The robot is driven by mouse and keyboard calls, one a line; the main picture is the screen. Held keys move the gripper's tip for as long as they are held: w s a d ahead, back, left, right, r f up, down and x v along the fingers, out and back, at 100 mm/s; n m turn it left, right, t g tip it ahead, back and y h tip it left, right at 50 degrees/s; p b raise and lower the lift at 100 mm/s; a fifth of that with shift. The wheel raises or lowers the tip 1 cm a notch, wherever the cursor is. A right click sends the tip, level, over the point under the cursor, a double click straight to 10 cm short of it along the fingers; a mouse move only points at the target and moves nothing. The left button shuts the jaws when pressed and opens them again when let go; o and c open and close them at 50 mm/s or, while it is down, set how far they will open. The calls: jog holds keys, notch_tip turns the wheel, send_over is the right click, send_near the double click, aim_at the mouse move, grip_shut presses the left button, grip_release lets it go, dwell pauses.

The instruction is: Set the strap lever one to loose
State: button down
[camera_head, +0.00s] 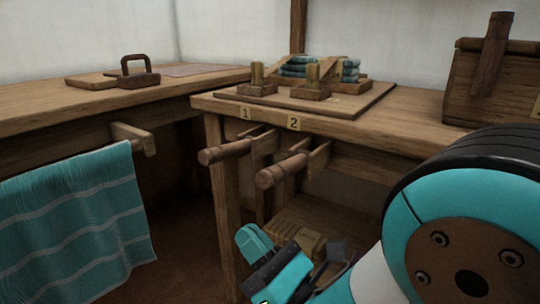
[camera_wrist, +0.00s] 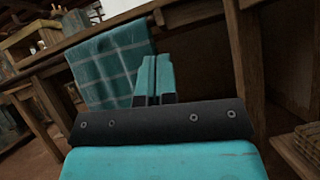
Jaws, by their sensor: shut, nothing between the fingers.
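Strap lever one (camera_head: 224,152) is a round wooden handle under the label "1" (camera_head: 246,114). It sticks out from below the front edge of the right-hand table. Lever two (camera_head: 282,172) is a similar handle to its right, under the label "2" (camera_head: 293,124). My gripper (camera_head: 248,240) is low in front of the table, below both handles in the picture and apart from them. In the wrist view its teal fingers (camera_wrist: 153,78) are together and empty. Neither lever can be made out in the wrist view.
A striped teal cloth (camera_head: 77,225) hangs from a bar at the left table; it also shows in the wrist view (camera_wrist: 108,68). Folded teal bundles (camera_head: 298,66) and wooden blocks sit on a board (camera_head: 228,94) above the levers. A table leg (camera_wrist: 248,65) stands right of my fingers.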

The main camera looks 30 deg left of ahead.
aim_at(231, 150)
jog(key=w+a+r+p, duration=0.1)
jog(key=w+a+r, duration=0.1)
jog(key=a+r, duration=0.4)
jog(key=shift+a+r, duration=0.15)
jog(key=shift+r, duration=0.7)
